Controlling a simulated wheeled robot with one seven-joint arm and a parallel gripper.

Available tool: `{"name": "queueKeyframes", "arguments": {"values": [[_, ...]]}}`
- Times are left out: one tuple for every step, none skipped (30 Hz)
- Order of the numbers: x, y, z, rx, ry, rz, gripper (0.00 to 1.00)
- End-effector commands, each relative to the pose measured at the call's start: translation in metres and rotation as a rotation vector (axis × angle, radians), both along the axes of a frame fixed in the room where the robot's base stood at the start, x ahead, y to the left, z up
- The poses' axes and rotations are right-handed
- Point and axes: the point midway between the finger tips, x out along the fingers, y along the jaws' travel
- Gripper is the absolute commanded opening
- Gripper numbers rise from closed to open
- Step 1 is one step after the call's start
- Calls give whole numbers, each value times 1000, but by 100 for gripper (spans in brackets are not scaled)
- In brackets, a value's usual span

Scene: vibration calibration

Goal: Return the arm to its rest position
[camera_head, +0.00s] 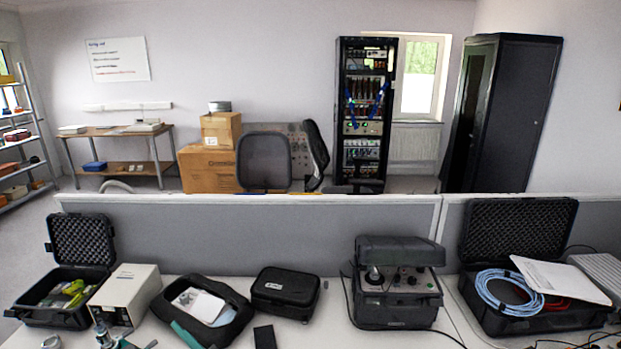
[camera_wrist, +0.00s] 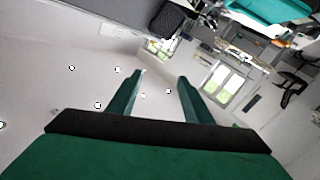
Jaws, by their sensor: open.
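My gripper (camera_wrist: 161,76) shows in the wrist view with its two green fingers apart and nothing between them. A black bar and a green body fill the bottom of that view. The fingers point into open space, with a pale surface dotted with small round spots behind them. The wrist view is strongly tilted. I cannot make out my gripper in the head view, so its place over the bench is unclear.
The bench holds an open black case (camera_head: 79,245), a beige box (camera_head: 126,293), a black bag (camera_head: 238,318), a small black case (camera_head: 287,291), a rugged instrument case (camera_head: 398,312) and an open case with blue cable (camera_head: 517,222). A grey partition (camera_head: 290,238) stands behind.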

Motion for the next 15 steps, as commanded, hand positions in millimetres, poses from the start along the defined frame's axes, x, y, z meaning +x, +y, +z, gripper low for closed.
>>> {"name": "queueKeyframes", "arguments": {"values": [[-2,-4,-5,54,29,-36,46],[-3,-8,-7,83,42,-59,46],[-4,-13,-10,121,61,-90,46],[-5,-17,-14,147,76,-115,46],[-6,-22,-17,173,90,-138,46],[-7,-28,-23,206,109,-171,46],[-9,-33,-27,229,124,-194,46],[-11,-38,-32,252,138,-219,46],[-14,-45,-38,281,156,-251,46],[-17,-50,-44,300,171,-276,46],[-20,-55,-50,319,184,-298,46],[-24,-63,-58,343,202,-333,46],[-28,-68,-64,360,216,-355,46],[-32,-74,-70,374,228,-380,46],[-38,-82,-79,393,245,-413,46]]}}
